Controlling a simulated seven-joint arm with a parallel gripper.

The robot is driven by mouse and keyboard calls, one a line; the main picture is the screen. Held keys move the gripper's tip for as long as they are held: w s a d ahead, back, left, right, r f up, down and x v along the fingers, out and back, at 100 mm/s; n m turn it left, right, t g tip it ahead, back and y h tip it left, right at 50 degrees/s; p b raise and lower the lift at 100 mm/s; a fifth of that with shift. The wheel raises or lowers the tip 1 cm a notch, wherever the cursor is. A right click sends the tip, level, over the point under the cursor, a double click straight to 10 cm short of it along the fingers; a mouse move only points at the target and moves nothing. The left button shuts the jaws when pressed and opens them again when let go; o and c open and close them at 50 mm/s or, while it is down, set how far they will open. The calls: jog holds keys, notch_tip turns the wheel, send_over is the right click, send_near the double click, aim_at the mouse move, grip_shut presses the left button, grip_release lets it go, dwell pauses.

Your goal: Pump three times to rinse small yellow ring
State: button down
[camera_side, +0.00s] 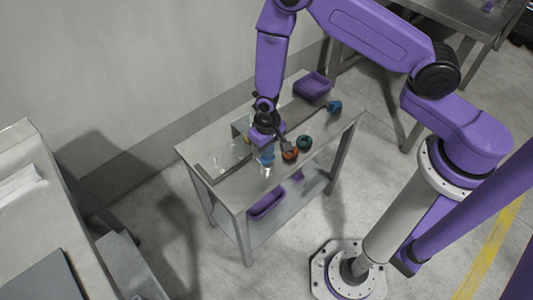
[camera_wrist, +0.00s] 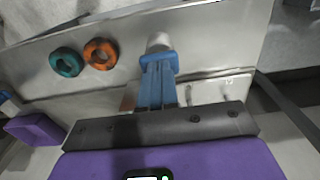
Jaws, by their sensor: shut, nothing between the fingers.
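My gripper (camera_side: 267,149) is shut and empty, pointing down over the front part of the table. A blue part (camera_wrist: 157,80) lies straight ahead of it in the wrist view, with a pale, whitish cylinder (camera_wrist: 160,42) at its far end. In the side view, the blue part and a clear cylinder (camera_side: 266,171) show just below my gripper. I cannot tell where the fingertips end and the blue part begins, or whether they touch. I cannot make out a small yellow ring in either view.
An orange ring (camera_wrist: 101,53) and a teal ring (camera_wrist: 66,62) lie beside the cylinder. A blue object (camera_side: 334,106) and a purple bin (camera_side: 312,86) are farther back on the metal table (camera_side: 330,125). Small upright pegs (camera_side: 215,160) stand left of my gripper. Another purple bin (camera_side: 267,205) is below.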

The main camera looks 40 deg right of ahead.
jog(key=shift+f, duration=0.45)
jog(key=shift+r, duration=1.3)
notch_tip(320, 180, up, 7)
dwell(0.8)
